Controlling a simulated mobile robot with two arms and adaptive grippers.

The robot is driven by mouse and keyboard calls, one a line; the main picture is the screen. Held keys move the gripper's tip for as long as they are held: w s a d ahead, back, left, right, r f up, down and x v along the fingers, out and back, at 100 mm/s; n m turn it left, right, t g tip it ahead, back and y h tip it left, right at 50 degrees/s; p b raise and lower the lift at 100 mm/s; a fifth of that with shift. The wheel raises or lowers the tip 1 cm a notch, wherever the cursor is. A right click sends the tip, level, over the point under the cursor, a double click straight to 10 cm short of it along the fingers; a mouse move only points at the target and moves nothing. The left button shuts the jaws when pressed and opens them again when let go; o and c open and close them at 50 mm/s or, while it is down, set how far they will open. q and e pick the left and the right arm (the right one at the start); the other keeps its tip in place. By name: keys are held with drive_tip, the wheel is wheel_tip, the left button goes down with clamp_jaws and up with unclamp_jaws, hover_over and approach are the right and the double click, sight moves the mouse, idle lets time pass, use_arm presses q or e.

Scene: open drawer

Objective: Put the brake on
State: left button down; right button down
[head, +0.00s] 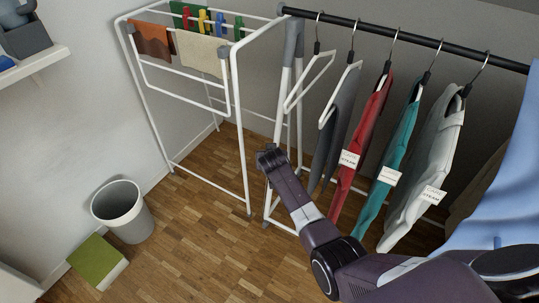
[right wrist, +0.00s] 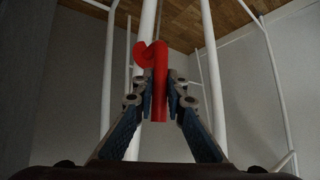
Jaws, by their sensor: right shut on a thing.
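My right gripper (head: 270,157) reaches in from the lower right, beside the white frame posts of the clothes rail. In the right wrist view its two fingers (right wrist: 161,97) are shut on a red hooked piece (right wrist: 159,84). This piece has a straight stem and a curl at the top, bending left; it may be the brake lever. The stem stands upright between the fingers, in front of a white post (right wrist: 147,30). I cannot make out the red piece in the head view. My left gripper is not in view.
A white drying rack (head: 240,120) with cloths and pegs stands to the left. A black rail (head: 420,40) with several hanging garments runs to the right. A grey bin (head: 122,208) and a green-topped box (head: 96,258) stand lower left. Wooden floor (head: 205,240) is clear between.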

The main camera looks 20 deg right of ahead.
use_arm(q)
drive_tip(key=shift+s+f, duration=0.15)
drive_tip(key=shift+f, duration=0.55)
use_arm(e)
drive_tip(key=shift+w+a+g, duration=0.15)
drive_tip(key=shift+g, duration=0.15)
drive_tip(key=c, duration=1.9)
unclamp_jaws()
drive_tip(key=shift+c, duration=0.2)
drive_tip(key=v, duration=1.2)
drive_tip(key=shift+a, duration=0.2)
drive_tip(key=shift+f, duration=0.15)
